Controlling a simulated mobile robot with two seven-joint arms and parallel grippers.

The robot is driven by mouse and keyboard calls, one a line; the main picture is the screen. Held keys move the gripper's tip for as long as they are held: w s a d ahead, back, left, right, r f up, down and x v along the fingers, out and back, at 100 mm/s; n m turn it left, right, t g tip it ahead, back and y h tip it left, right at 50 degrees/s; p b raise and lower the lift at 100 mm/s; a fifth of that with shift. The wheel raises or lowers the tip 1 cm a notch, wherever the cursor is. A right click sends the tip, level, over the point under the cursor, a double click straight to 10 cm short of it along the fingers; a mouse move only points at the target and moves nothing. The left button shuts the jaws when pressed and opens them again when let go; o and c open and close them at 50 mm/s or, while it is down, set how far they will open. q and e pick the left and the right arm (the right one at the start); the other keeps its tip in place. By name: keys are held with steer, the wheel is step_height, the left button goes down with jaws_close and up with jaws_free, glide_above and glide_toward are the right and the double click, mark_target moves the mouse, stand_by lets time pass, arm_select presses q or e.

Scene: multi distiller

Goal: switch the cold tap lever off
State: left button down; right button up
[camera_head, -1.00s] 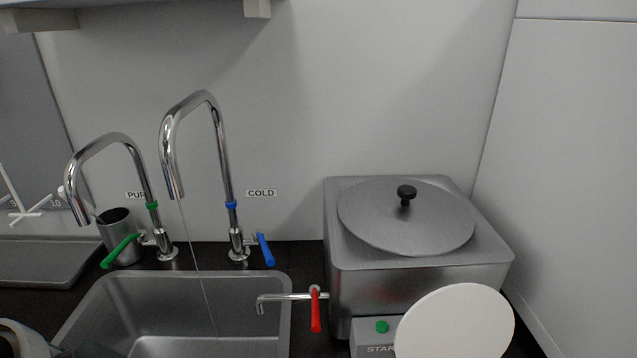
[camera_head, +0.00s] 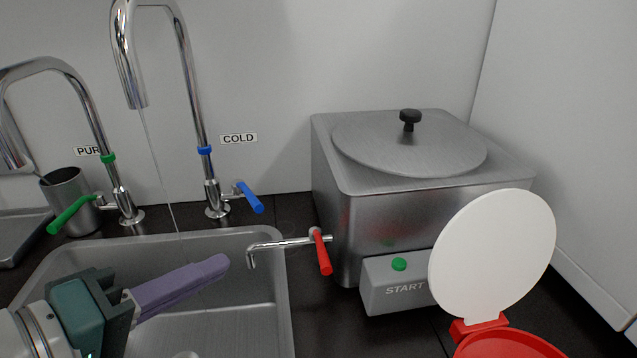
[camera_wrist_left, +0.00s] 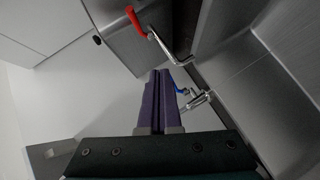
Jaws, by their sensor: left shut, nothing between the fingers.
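The cold tap (camera_head: 207,165) is a tall chrome tap with a blue ring, beside a COLD label. Its blue lever (camera_head: 250,197) points out to the right and slopes down. A thin stream of water falls from its spout into the sink (camera_head: 289,300). My left gripper (camera_head: 222,262), with purple fingers, is shut and empty over the sink, in front of and below the blue lever, apart from it. In the left wrist view the closed fingers (camera_wrist_left: 158,100) show with the blue lever (camera_wrist_left: 180,89) partly hidden just behind them. My right gripper is not in view.
A steel distiller (camera_head: 400,215) stands right of the sink; its red-levered spout (camera_head: 320,250) reaches over the sink edge. A green-levered PUR tap (camera_head: 120,190) and metal cup (camera_head: 70,195) stand left. A red bin with an open white lid (camera_head: 492,255) is at front right.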

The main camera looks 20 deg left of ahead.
arm_select(q)
steer(key=a+n+t+y+b, duration=0.1)
steer(key=a+n+t+y, duration=0.1)
steer(key=a+n+y, duration=0.2)
steer(key=a+f+n, duration=0.1)
steer(key=a+n, duration=0.1)
steer(key=a, duration=0.2)
steer(key=shift+w, duration=0.15)
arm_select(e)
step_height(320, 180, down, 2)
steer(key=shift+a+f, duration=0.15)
arm_select(q)
steer(key=shift+w+a, duration=0.1)
steer(key=b, duration=0.1)
glide_toward(247, 195)
steer(key=w+a, duration=0.3)
steer(key=shift+w+d+f, duration=0.25)
steer(key=shift+w+d, duration=0.2)
steer(key=shift+w+d+f, duration=0.2)
steer(key=shift+w+d, duration=0.25)
steer(key=shift+w, duration=0.05)
steer(key=shift+w+d+f, duration=0.1)
steer(key=shift+w+d, duration=0.3)
steer(key=shift+w, duration=0.05)
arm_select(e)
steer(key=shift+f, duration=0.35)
arm_select(q)
steer(key=shift+y, duration=0.3)
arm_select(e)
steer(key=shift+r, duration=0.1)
